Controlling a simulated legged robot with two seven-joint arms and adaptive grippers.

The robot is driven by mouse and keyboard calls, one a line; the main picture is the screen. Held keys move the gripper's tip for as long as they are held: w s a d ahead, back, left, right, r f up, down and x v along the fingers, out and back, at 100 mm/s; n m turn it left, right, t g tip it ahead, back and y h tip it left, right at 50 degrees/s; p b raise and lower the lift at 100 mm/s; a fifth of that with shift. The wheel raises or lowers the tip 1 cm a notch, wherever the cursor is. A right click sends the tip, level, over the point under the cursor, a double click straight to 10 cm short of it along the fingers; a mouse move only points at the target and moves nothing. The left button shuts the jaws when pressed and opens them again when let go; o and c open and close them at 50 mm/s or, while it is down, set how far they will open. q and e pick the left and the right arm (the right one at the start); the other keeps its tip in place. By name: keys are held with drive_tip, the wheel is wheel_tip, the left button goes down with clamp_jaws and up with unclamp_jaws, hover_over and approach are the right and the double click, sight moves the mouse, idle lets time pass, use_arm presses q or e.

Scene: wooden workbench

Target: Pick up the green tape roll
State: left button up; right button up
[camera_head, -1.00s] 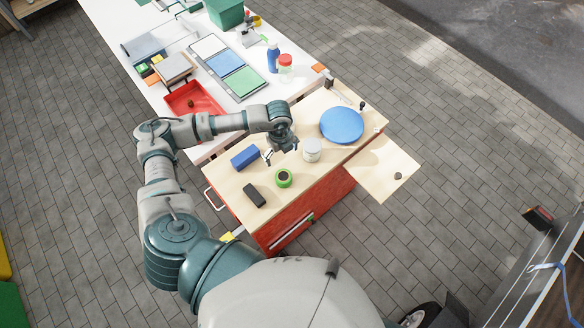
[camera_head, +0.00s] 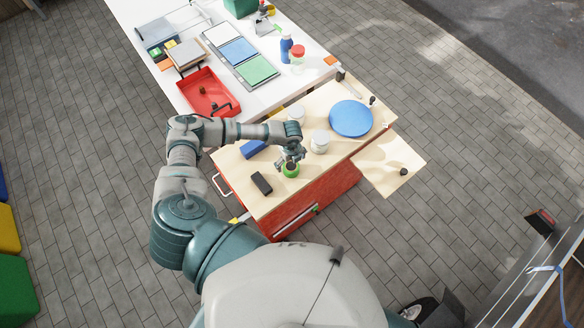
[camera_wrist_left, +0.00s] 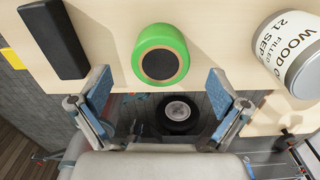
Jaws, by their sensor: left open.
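The green tape roll (camera_head: 291,171) lies flat on the wooden workbench top (camera_head: 262,205), near its front edge. In the left wrist view the green tape roll (camera_wrist_left: 160,54) has a dark centre and sits just beyond and between the fingertips. My left gripper (camera_head: 290,158) is over the roll in the head view. In the wrist view my left gripper (camera_wrist_left: 160,86) is open, with a blue-padded finger on each side and nothing between them. My right gripper is not in view.
A black block (camera_head: 261,184) lies left of the roll, and a white labelled can (camera_head: 319,142) stands to its right. A blue block (camera_head: 253,149) and a blue disc (camera_head: 351,118) are also on the bench. A red tray (camera_head: 207,92) sits on the white table.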

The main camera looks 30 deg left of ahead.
sight(291, 166)
use_arm(q)
wheel_tip(291, 166, down, 4)
drive_tip(key=shift+d+r, duration=0.1)
drive_tip(key=shift+d, duration=0.05)
drive_tip(key=c, duration=1.3)
